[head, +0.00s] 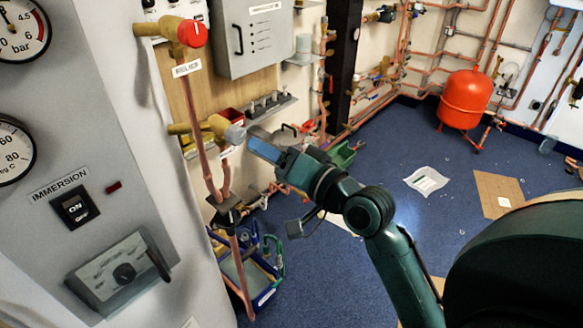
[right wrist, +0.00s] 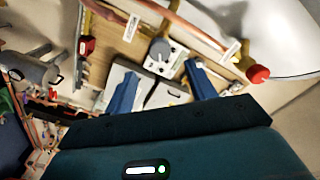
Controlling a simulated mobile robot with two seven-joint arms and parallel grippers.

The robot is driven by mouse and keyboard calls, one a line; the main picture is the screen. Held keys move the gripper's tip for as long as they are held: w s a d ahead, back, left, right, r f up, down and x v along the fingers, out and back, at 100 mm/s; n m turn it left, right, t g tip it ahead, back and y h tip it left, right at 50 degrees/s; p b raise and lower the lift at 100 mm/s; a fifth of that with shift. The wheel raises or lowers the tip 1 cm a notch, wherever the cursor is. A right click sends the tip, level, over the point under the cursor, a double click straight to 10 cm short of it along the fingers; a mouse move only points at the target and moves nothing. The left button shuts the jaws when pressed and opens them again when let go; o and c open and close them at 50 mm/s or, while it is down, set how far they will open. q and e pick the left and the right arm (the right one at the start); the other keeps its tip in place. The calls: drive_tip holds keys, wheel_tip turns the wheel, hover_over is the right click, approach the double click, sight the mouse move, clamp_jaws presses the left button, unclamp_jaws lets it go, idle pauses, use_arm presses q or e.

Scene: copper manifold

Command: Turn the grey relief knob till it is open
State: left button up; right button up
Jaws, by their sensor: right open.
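The grey knob (head: 235,134) sits on the end of a lower brass valve (head: 212,127) on the copper pipe. It also shows in the right wrist view (right wrist: 160,48), just ahead of and roughly between the two blue fingertips. My right gripper (head: 253,141) is open and close to the knob, with its fingers pointing at it. The fingers do not appear closed on it; whether they touch it I cannot tell. A RELIEF label (head: 187,68) hangs on the pipe above, below a red knob (head: 192,33). My left gripper is out of view.
A white panel with gauges and an IMMERSION switch (head: 76,207) stands close at the left. A grey control box (head: 255,35) and a shelf (head: 270,106) are on the wall behind.

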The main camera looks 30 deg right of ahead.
drive_tip(key=v, duration=0.5)
drive_tip(key=shift+b, duration=0.4)
drive_tip(key=shift+f, duration=0.1)
